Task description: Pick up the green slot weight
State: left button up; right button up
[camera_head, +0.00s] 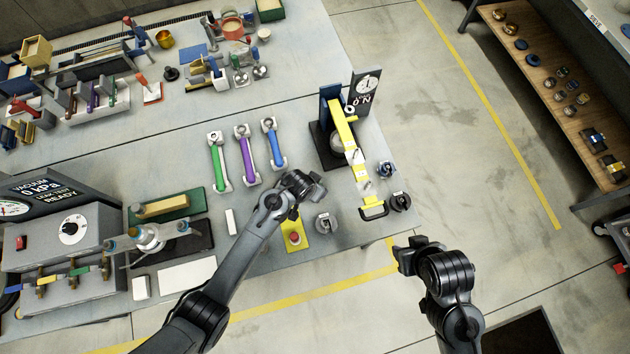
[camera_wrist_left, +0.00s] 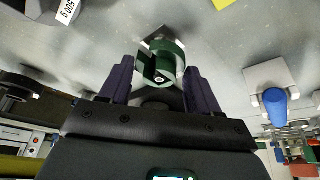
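The green slot weight (camera_wrist_left: 160,64) shows in the left wrist view, above a small grey base on the bench. My left gripper (camera_wrist_left: 160,80) has its two dark fingers apart, one on each side of the weight. I cannot tell whether either finger touches it. In the head view my left gripper (camera_head: 312,190) is over the bench, right of the blue-handled bar, and the green weight is hidden beneath it. My right gripper (camera_head: 402,255) hangs over the floor beyond the bench's front edge, away from the weight; its opening is unclear.
Green (camera_head: 219,165), purple (camera_head: 246,158) and blue (camera_head: 274,145) handled bars lie left of the left gripper. A yellow tensile stand (camera_head: 345,130) with a dial stands right. Grey (camera_head: 326,223) and dark (camera_head: 400,201) weights and a red button (camera_head: 295,238) are nearby.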

pick_arm(q)
jog(key=c, duration=0.7)
jog(key=shift+r, duration=0.1)
jog(key=shift+c, duration=0.2)
